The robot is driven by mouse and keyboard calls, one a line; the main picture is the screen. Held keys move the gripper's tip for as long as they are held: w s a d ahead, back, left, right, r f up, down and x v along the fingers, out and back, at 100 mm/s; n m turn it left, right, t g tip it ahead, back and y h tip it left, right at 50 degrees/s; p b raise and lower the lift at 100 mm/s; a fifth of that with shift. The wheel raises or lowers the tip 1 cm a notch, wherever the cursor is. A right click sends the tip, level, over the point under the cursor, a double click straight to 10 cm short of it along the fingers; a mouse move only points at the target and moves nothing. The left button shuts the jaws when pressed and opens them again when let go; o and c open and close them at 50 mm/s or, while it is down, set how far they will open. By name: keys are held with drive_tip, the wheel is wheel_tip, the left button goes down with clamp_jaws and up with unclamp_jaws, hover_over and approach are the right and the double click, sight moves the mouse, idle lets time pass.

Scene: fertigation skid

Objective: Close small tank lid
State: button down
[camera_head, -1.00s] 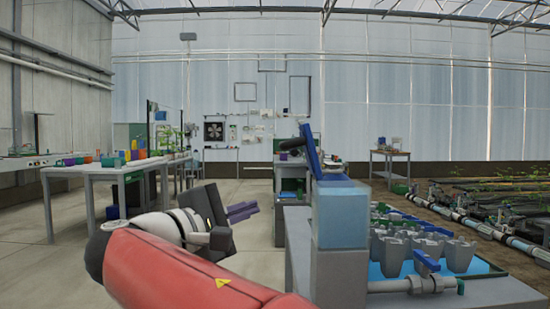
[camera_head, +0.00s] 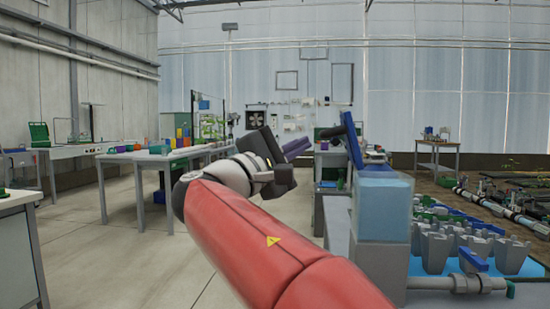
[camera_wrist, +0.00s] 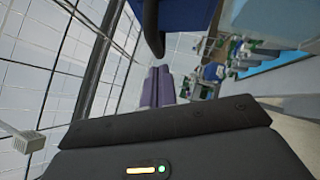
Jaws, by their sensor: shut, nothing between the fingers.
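The small tank (camera_head: 383,205) is a translucent blue box on a grey base at the right of centre in the head view. Its blue lid (camera_head: 353,142) stands open, tilted up steeply at the tank's left edge. A dark handle-like piece (camera_head: 330,132) juts from the lid's left face. My gripper (camera_head: 298,147) has purple fingers, shut and empty, just left of the lid and apart from it in the head view. In the wrist view the fingers (camera_wrist: 156,86) lie together, with the blue lid (camera_wrist: 190,14) and its dark curved piece (camera_wrist: 151,28) close above them. Contact cannot be told.
A blue tray (camera_head: 425,265) with several grey pots (camera_head: 478,252) stands right of the tank, with a pipe and blue-handled valve (camera_head: 472,262) in front. Workbenches (camera_head: 150,160) stand at the left. Open floor (camera_head: 130,250) lies left of my arm.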

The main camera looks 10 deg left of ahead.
drive_tip(key=shift+d+r, duration=0.3)
drive_tip(key=shift+d, duration=0.4)
drive_tip(key=shift+r, duration=0.1)
